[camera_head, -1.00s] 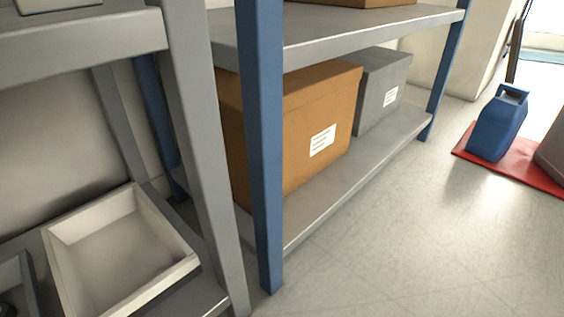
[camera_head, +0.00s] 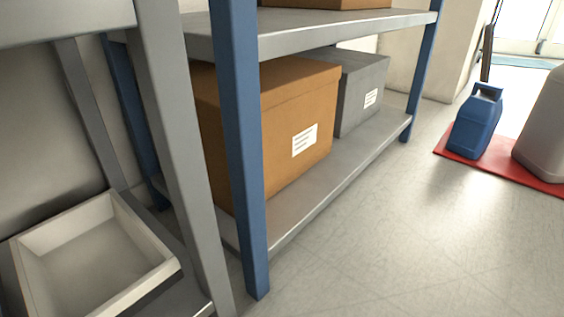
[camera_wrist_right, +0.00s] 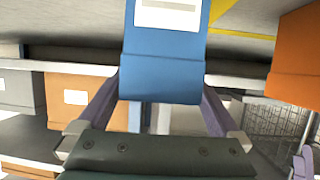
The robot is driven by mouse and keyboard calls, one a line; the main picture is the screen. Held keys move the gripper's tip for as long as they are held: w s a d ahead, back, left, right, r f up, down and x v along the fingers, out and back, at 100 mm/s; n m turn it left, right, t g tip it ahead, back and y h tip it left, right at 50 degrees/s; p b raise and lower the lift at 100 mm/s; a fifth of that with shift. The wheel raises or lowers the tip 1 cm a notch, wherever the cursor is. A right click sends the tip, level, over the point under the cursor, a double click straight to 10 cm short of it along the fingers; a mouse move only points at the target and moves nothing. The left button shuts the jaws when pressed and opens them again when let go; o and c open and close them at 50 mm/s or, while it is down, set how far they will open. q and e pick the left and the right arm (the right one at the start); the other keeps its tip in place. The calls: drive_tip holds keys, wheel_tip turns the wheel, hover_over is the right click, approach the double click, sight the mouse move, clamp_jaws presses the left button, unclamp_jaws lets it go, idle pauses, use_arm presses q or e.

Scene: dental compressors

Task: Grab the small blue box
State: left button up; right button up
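The small blue box (camera_wrist_right: 162,70) with a white label fills the top middle of the right wrist view. My right gripper (camera_wrist_right: 162,98) has one finger along each side of it, and both fingers appear to touch it. The box's far end is cut off by the top of the picture. Neither gripper shows in the head view, and my left gripper is in neither view.
A blue-post shelf (camera_head: 240,150) holds a brown carton (camera_head: 285,115) and a grey box (camera_head: 358,95). A white tray (camera_head: 150,245) is at lower left. A blue jug (camera_head: 474,125) and a grey container (camera_head: 545,135) stand on a red mat (camera_head: 510,172). Floor between is clear.

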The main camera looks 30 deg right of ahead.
drive_tip(key=c, duration=1.4)
